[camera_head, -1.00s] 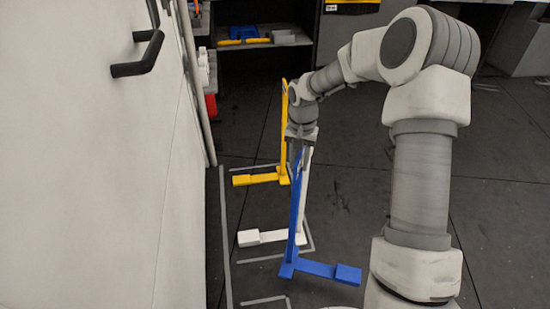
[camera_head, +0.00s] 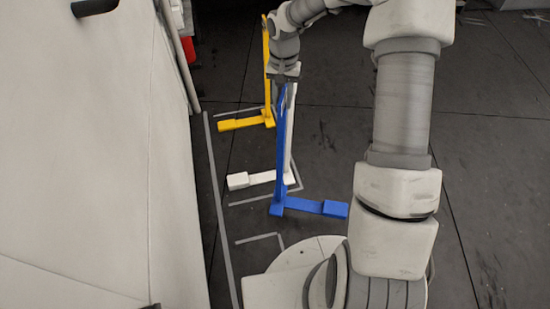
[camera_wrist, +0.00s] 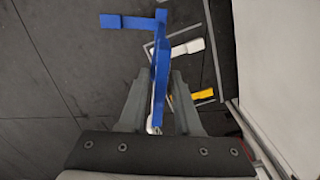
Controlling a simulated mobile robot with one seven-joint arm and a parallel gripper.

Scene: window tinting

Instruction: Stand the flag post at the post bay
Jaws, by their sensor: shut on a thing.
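A blue flag post with a flat foot (camera_head: 308,206) is held upright in my gripper (camera_head: 286,82), shut near the top of its upright. In the wrist view the blue post (camera_wrist: 162,62) runs between the two fingers of my gripper (camera_wrist: 161,95). A white post (camera_head: 256,179) and a yellow post (camera_head: 247,123) stand on the floor behind it, each with its foot pointing left. Grey lines mark bays on the floor; one outline (camera_head: 260,238) in front is empty. I cannot tell whether the blue foot touches the floor.
A large white panel (camera_head: 90,150) runs along the left side, with a dark handle (camera_head: 94,7) at the top. A long grey line (camera_head: 217,200) on the floor runs beside it. The dark floor (camera_head: 480,150) to the right is clear.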

